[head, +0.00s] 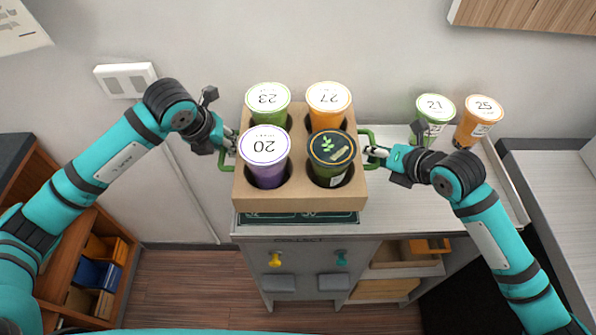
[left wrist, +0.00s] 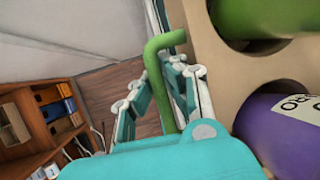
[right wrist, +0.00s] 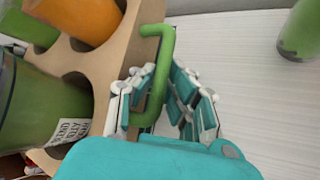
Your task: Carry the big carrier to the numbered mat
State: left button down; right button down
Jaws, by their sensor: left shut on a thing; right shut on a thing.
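The big carrier (head: 300,198) is a brown cardboard box with a green handle on each side. It holds a green cup (head: 268,100), an orange cup (head: 328,100), a purple cup (head: 266,150) and a dark-lidded green cup (head: 331,155), all upright. My left gripper (head: 230,145) is shut on the left handle (left wrist: 163,85). My right gripper (head: 374,153) is shut on the right handle (right wrist: 158,75). The dark green mat (head: 270,218) shows only as a front strip below the carrier; the rest is hidden. I cannot tell whether the carrier touches it.
A green cup (head: 433,115) and an orange cup (head: 476,120) stand on the white counter (head: 430,195), behind my right arm. The counter right of the carrier is otherwise clear. A wall (head: 370,45) is behind. A wooden shelf (head: 120,250) stands lower left.

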pick_arm(q)
jog(key=shift+w+a+f, duration=0.15)
jog(key=shift+w+a, duration=0.1)
jog(key=shift+w, duration=0.05)
pick_arm(e)
jog(key=shift+w+a+f, duration=0.1)
jog(key=shift+w+a, duration=0.1)
jog(key=shift+w, duration=0.05)
jog(key=shift+s+d+f+b, duration=0.15)
jog(key=shift+f+b, duration=0.6)
jog(key=shift+b, duration=0.25)
jog(key=shift+f+b, duration=0.65)
jog(key=shift+f, duration=0.05)
pick_arm(q)
notch_tip(320, 180, down, 4)
jog(key=shift+s+d+f+b, duration=0.1)
jog(key=shift+b, duration=0.55)
pick_arm(e)
jog(key=shift+f, duration=0.65)
pick_arm(q)
jog(key=c, duration=1.5)
grip_release()
jog(key=shift+s, duration=0.25)
pick_arm(e)
jog(key=c, duration=1.4)
grip_release()
jog(key=shift+s+r, duration=0.1)
jog(key=shift+s, duration=0.05)
pick_arm(q)
jog(key=shift+o, duration=0.2)
